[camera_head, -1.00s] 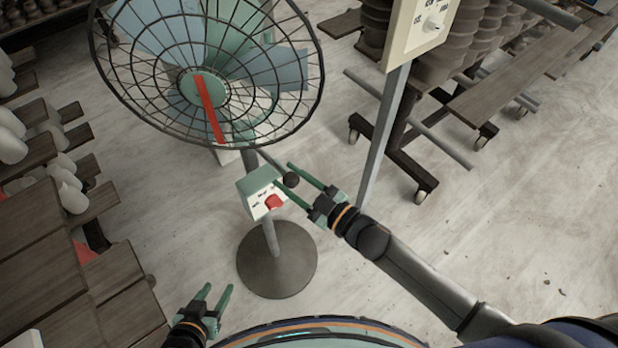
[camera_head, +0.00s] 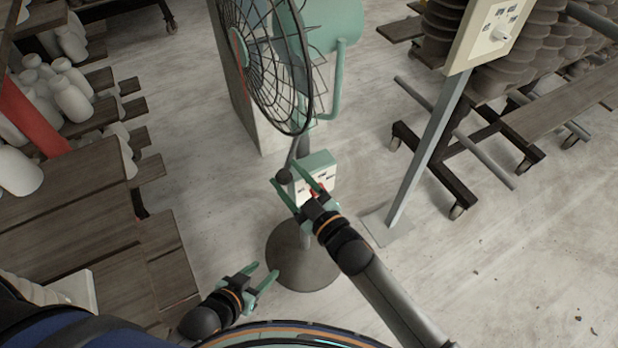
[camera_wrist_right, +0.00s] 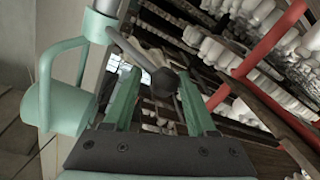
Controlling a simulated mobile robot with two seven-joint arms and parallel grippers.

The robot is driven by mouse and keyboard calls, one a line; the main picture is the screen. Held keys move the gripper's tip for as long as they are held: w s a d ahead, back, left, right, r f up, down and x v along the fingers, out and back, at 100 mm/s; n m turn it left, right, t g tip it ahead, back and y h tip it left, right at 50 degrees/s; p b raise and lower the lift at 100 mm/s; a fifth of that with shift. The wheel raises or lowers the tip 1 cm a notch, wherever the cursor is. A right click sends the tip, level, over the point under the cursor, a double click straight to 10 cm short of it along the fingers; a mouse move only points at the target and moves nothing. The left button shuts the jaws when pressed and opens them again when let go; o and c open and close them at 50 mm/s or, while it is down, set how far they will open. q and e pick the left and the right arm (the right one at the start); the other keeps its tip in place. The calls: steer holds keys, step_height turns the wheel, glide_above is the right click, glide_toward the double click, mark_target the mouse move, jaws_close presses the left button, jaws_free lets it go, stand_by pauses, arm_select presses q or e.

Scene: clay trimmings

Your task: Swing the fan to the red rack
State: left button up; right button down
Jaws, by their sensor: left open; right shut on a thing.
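The fan (camera_head: 262,55) stands on a round dark base (camera_head: 290,262), its wire cage side-on and facing left toward the rack with a red upright (camera_head: 32,118). Red uprights of a rack (camera_wrist_right: 265,45) also show in the right wrist view. A dark rod with a ball knob (camera_wrist_right: 165,82) comes off the fan. My right gripper (camera_head: 287,178) is shut on this knob, beside the green control box (camera_head: 318,162). The knob lies between its green fingers. My left gripper (camera_head: 261,276) is open and empty, low in front of the base.
White vessels (camera_head: 65,85) fill the left rack, with wooden shelf boards (camera_head: 60,210) close at the left. Floor at the lower right is mostly clear.

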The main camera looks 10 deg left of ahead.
steer(key=shift+w+a+r, duration=0.15)
steer(key=shift+a+r, duration=0.2)
steer(key=shift+r, duration=0.1)
steer(key=c, duration=0.5)
jaws_free()
steer(key=shift+w, duration=0.1)
steer(key=shift+c, duration=0.2)
steer(key=shift+o, duration=0.5)
steer(key=shift+f, duration=0.2)
steer(key=shift+f, duration=0.1)
steer(key=shift+d, duration=0.15)
